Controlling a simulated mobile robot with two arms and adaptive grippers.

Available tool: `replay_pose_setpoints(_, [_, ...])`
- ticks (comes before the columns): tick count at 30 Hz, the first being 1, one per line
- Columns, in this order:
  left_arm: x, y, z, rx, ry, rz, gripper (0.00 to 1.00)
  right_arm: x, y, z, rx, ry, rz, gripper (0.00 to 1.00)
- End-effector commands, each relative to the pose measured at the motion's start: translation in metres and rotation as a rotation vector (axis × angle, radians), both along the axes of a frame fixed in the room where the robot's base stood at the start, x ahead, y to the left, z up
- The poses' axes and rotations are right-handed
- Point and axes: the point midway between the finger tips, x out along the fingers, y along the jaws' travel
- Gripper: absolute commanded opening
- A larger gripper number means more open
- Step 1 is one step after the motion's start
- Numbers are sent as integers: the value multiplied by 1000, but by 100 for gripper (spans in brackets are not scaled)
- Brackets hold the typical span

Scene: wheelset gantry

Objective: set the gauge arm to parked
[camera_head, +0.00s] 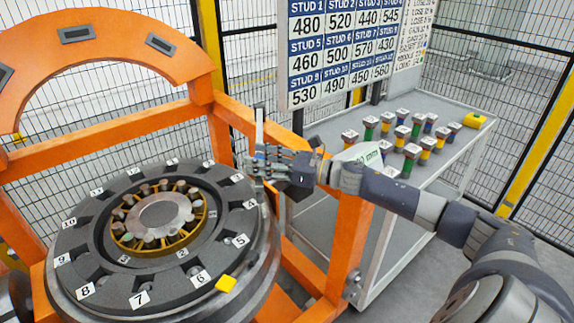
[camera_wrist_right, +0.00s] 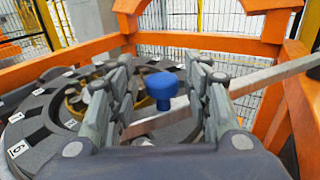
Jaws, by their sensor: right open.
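The gauge arm shows in the right wrist view as a flat silver bar (camera_wrist_right: 262,79) running off to the right, with a blue knob (camera_wrist_right: 161,86) on it. In the head view the silver bar (camera_head: 259,128) rises at the right edge of the wheelset. My right gripper (camera_head: 260,165) is at the bar's near end. In the wrist view its fingers (camera_wrist_right: 160,75) are open on either side of the blue knob, with gaps on both sides. The knob is hidden behind the fingers in the head view. My left gripper is not in view.
The round wheelset (camera_head: 95,275) with numbered plates lies below and left of the gripper. A yellow block (camera_head: 226,283) is on its rim. An orange frame (camera_head: 345,235) stands close by. A grey table (camera_head: 455,150) with several coloured studs and a stud board (camera_head: 340,50) are behind.

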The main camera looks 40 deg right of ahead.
Motion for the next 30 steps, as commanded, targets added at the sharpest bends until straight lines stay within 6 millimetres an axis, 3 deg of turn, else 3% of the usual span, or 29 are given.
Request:
replay_pose_setpoints(21, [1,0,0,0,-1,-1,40,-69,-43,-2,-2,5,2,45])
replay_pose_setpoints(30, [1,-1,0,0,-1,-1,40,-88,-56,-1,0,2,2,45])
